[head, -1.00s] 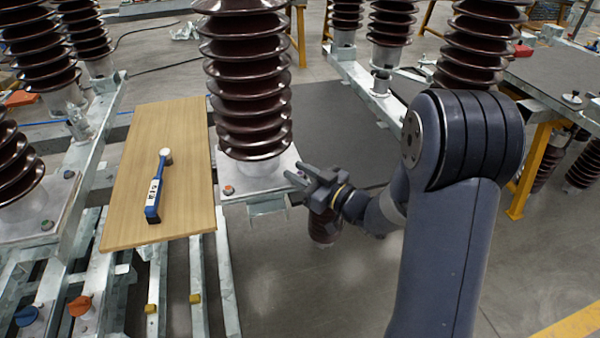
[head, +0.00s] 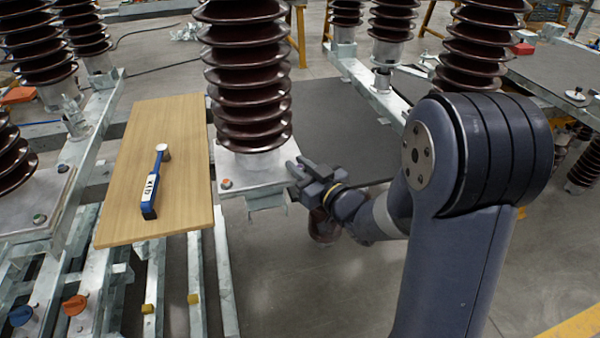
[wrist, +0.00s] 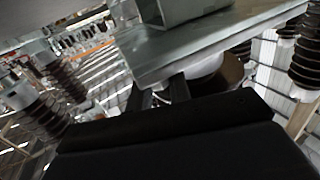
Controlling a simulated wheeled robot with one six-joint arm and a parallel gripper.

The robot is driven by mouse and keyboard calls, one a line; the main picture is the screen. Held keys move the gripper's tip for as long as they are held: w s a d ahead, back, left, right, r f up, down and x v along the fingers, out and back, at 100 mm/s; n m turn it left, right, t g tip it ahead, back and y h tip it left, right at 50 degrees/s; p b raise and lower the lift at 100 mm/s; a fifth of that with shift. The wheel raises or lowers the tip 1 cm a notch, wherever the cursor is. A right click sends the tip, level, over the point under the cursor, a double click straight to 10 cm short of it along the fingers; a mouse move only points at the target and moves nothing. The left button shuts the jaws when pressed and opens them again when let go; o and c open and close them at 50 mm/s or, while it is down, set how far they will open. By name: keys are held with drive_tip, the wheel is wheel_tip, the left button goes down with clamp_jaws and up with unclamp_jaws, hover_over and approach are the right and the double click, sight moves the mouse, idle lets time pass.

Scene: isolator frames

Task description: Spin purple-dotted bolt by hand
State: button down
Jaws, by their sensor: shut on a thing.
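My gripper (head: 295,175) is at the right front corner of the pale metal base plate (head: 262,178) under the central brown insulator (head: 248,85). Its fingers are closed around a bolt at that corner, which they mostly hide. No purple dot shows in either view. In the wrist view the dark fingers (wrist: 158,95) reach up to the plate's underside (wrist: 195,50), with little of the bolt clear between them. Another bolt, with an orange-red dot (head: 227,183), sits at the plate's left front corner, apart from my gripper.
Metal rails (head: 225,270) run below. More ribbed insulators (head: 475,45) stand behind. Blue (head: 20,315) and orange (head: 75,305) caps lie low at left. Floor is open at front centre.

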drive_tip(key=shift+a+f+m+t+h+b, duration=0.1)
drive_tip(key=shift+m+t+h+b, duration=0.7)
drive_tip(key=shift+m+h+b, duration=0.5)
drive_tip(key=shift+a+f+m+t+h+b, duration=0.1)
drive_tip(key=shift+m+t+h+b, duration=0.75)
drive_tip(key=shift+h+b, duration=0.85)
drive_tip(key=shift+r+m+h, duration=0.2)
drive_tip(key=shift+m+h, duration=0.65)
drive_tip(key=shift+h, duration=0.35)
drive_tip(key=shift+d+r+m+t+h+p, duration=0.15)
drive_tip(key=shift+m+h+p, duration=0.15)
drive_tip(key=shift+m+h, duration=0.5)
drive_tip(key=shift+f+m+t+h+p, duration=0.1)
drive_tip(key=shift+m+h+p, duration=0.25)
drive_tip(key=shift+h, duration=0.75)
drive_tip(key=shift+m+h, duration=0.35)
drive_tip(key=shift+h, duration=0.15)
drive_tip(key=c, duration=1.3)
unclamp_jaws()
drive_tip(key=shift+c, duration=0.2)
drive_tip(key=s+a+p, duration=0.1)
drive_tip(key=s, duration=0.9)
drive_tip(key=shift+s, duration=0.4)
drive_tip(key=shift+a, duration=0.1)
